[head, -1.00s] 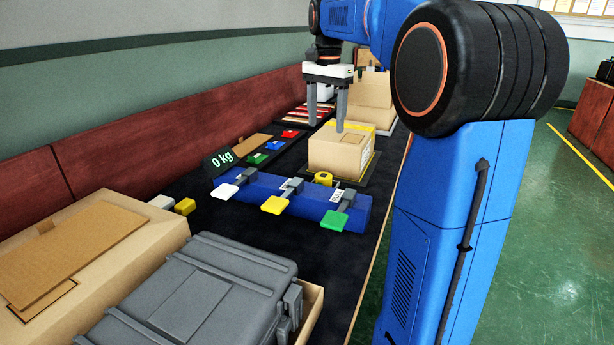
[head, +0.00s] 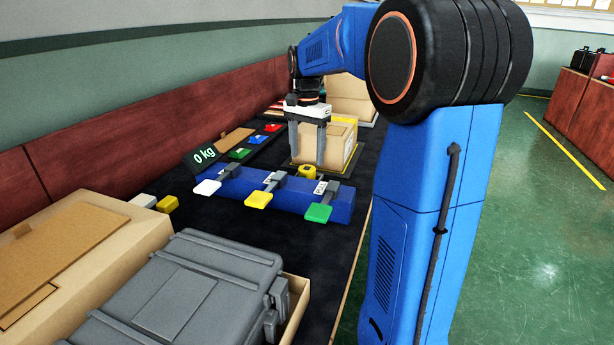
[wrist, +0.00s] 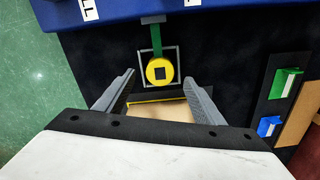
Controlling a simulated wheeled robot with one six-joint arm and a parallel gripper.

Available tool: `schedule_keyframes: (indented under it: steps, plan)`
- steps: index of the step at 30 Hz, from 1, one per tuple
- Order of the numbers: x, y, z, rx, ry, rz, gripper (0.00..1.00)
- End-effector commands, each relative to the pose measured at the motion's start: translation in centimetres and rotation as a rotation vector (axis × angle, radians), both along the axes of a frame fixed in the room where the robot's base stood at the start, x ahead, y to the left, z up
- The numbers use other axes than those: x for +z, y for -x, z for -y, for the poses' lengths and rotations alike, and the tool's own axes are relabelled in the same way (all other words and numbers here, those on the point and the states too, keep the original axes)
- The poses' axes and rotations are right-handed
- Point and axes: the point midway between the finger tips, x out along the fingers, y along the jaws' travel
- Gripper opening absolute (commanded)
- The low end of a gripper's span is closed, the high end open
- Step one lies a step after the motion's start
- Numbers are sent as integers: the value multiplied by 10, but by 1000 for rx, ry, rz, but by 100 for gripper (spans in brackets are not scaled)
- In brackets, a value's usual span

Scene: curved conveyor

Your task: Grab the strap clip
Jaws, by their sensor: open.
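My gripper (head: 308,160) is open and points down, between the cardboard box and the blue bar. A small yellow round piece (head: 307,171) sits just below its fingertips.
The blue bar (head: 285,197) carries white, yellow and green tabs on grey arms. The cardboard box (head: 338,145) stands close behind my gripper. A 0 kg display (head: 204,155) is at left. A grey case (head: 180,295) and large carton (head: 80,240) fill the near side.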

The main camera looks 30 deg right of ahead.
Motion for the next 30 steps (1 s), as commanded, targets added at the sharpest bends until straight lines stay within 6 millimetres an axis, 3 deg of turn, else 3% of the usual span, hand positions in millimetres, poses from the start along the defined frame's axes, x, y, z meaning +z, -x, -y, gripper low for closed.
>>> schedule_keyframes:
  steps: [10, 20, 26, 30]
  plan:
    - [-42, -1, 1, 0, 0, -1, 63]
    - [-49, -1, 1, 0, 0, 0, 63]
    - [-49, -1, 1, 0, 0, 0, 20]
    - [-49, -1, 1, 0, 0, 0, 16]
